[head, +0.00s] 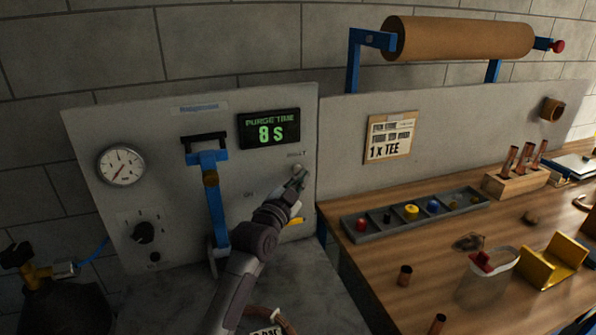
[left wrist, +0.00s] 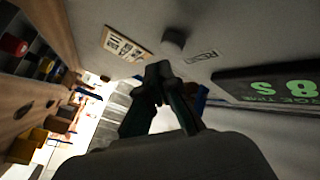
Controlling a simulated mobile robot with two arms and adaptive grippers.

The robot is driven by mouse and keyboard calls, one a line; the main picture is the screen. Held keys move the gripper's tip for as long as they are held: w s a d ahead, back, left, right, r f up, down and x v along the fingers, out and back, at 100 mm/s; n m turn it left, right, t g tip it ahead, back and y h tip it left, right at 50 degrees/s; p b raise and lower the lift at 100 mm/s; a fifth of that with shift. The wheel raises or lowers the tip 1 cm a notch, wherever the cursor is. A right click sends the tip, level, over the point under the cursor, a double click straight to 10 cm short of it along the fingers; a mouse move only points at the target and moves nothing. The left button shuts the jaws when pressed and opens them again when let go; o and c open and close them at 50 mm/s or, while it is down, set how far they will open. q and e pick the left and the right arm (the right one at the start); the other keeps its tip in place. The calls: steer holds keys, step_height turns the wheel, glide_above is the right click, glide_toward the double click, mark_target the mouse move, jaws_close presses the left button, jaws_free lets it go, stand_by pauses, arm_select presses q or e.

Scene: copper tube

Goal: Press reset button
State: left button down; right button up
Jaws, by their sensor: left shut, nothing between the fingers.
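The reset button (head: 297,169) is a small round grey knob on the grey panel (head: 90,200), under a small label (head: 295,154). In the left wrist view the button (left wrist: 173,41) sticks out from the panel just past my fingertips, beside its label (left wrist: 200,57). My left gripper (head: 300,179) is shut and empty, with its tips close to the button and partly in front of it. In the left wrist view the left gripper's tips (left wrist: 158,70) meet, and a small gap shows between them and the button. My right gripper is in neither view.
At right, a wooden bench (head: 380,265) holds a parts tray (head: 375,232), a copper tube rack (head: 515,181) and a yellow block (head: 553,262).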

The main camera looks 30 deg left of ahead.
arm_select(q)
steer(key=shift+w, duration=0.1)
steer(key=shift+w+a, duration=0.2)
steer(key=shift+a, duration=0.1)
steer(key=shift+w+a, duration=0.35)
steer(key=shift+a, duration=0.05)
stand_by(0.9)
steer(key=shift+s+d, duration=0.1)
steer(key=shift+s+d+p, duration=0.45)
steer(key=shift+s+d, duration=0.1)
steer(key=shift+d, duration=0.05)
stand_by(0.3)
